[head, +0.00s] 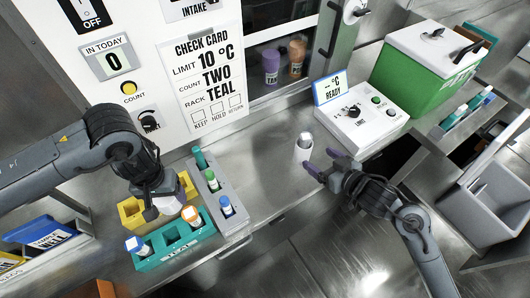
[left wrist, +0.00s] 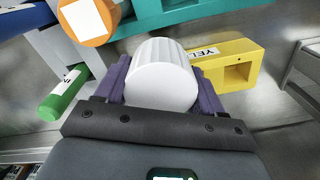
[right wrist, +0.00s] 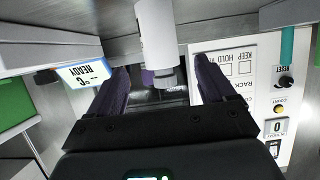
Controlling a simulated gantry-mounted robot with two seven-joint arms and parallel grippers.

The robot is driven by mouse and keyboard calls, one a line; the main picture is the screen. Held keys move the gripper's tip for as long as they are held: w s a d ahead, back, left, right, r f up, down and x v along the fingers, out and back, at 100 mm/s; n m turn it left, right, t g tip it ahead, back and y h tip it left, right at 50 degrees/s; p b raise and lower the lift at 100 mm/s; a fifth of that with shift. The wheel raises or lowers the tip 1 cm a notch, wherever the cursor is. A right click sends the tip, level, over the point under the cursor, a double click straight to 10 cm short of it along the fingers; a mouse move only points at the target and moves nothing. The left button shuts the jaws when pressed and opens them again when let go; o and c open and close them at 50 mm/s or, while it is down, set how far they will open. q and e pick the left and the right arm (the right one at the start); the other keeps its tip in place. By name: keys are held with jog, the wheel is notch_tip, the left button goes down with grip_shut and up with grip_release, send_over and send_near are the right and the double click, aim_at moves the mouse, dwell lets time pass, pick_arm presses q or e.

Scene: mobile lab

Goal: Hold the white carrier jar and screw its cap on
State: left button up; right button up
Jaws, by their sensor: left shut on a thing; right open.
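The white carrier jar (head: 303,148) stands upright on the steel bench with its narrower grey neck bare. In the right wrist view the jar (right wrist: 155,40) shows at the top centre, ahead of the open fingers. My right gripper (head: 323,163) is open and empty, just right of the jar, fingers pointing at it; I see no contact. My left gripper (head: 160,200) is shut on a white ribbed cap (left wrist: 162,75), held over the yellow and teal racks, well left of the jar. The cap (head: 168,204) is partly hidden by the gripper in the head view.
A teal rack (head: 150,267), a yellow rack (head: 130,212) and a grey rack (head: 232,220) with tubes stand below and beside my left gripper. Bench between racks and jar is clear.

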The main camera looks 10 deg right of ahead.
jog(key=shift+v, duration=0.95)
jog(key=s+f+m+g+h, duration=0.1)
jog(key=s+f+g, duration=0.3)
jog(key=s, duration=0.9)
jog(key=s+f+m+g+h, duration=0.2)
jog(key=s+f+g+h, duration=0.2)
jog(key=s+f, duration=0.3)
jog(key=s, duration=0.5)
jog(key=shift+s+a+f+g, duration=0.25)
jog(key=shift+s+f+g, duration=0.05)
jog(key=shift+s+f, duration=0.1)
jog(key=shift+r, duration=0.15)
